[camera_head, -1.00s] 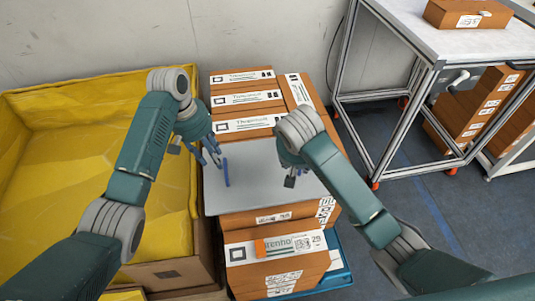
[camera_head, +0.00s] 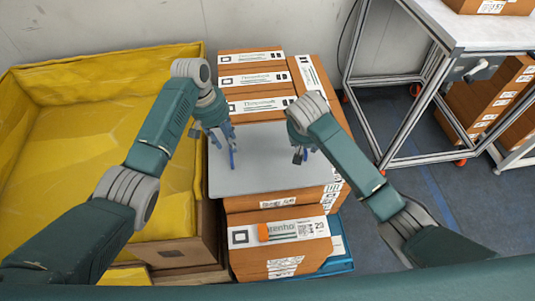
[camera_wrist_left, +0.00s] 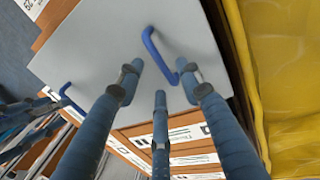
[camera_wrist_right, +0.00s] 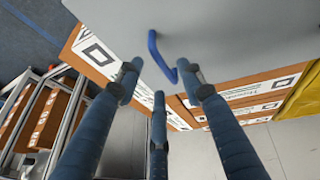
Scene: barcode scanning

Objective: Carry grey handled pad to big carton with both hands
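The grey pad (camera_head: 252,180) lies flat on top of stacked brown boxes in the head view. It has two blue handles. The left handle (camera_wrist_left: 160,55) stands in front of my left gripper (camera_wrist_left: 166,80), whose fingers are spread and not closed on it. The right handle (camera_wrist_right: 161,57) likewise stands in front of my right gripper (camera_wrist_right: 166,80), also spread and empty. In the head view my left gripper (camera_head: 227,146) is above the pad's left side; the right gripper is mostly hidden by its arm. The big carton (camera_head: 205,215), lined with yellow, stands left of the stack.
Brown boxes (camera_head: 258,104) sit behind and under the pad, on a blue pallet (camera_head: 340,248). A metal-framed table (camera_head: 420,50) stands at the right. Open floor (camera_head: 440,200) shows between.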

